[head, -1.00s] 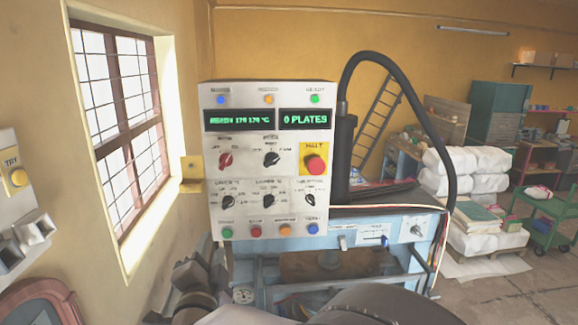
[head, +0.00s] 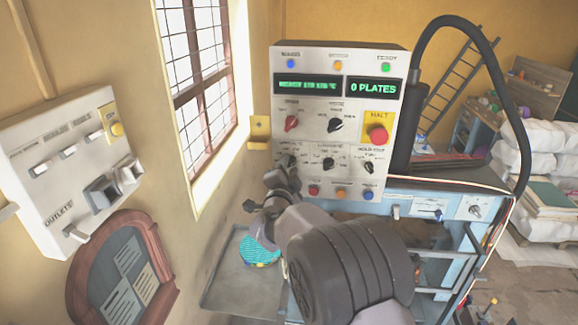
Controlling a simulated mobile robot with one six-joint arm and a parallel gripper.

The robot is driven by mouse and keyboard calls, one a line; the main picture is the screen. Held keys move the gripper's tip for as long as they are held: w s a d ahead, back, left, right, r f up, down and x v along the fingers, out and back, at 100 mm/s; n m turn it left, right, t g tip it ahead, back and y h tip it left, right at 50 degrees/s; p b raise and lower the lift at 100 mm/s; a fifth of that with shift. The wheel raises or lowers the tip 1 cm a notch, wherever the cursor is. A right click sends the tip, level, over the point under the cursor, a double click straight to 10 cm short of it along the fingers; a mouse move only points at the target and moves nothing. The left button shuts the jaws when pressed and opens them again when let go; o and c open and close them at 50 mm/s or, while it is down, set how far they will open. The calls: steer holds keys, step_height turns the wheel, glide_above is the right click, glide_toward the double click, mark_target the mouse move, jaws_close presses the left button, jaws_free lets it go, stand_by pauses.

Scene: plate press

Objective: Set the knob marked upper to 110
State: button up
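The white control panel (head: 347,108) faces me above the press. Its lower dial row has a left dial whose label is too small to read surely. My gripper (head: 284,170) is in front of this left dial and hides most of it. I cannot tell whether the gripper touches the knob, or whether its fingers are open. The middle black knob (head: 328,163) and right black knob (head: 369,167) of that row are uncovered. The green display (head: 308,86) shows text too small to read surely; the one beside it (head: 374,88) reads 0 PLATES.
A red HALT button (head: 377,135) on yellow, a red knob (head: 291,123) and a black knob (head: 335,125) sit above the dial row. Coloured buttons (head: 341,194) line the bottom. A switch box (head: 65,165) is on the left wall. A grey tray (head: 222,285) stands below.

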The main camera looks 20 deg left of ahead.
steer(key=shift+d, duration=0.1)
jaws_close()
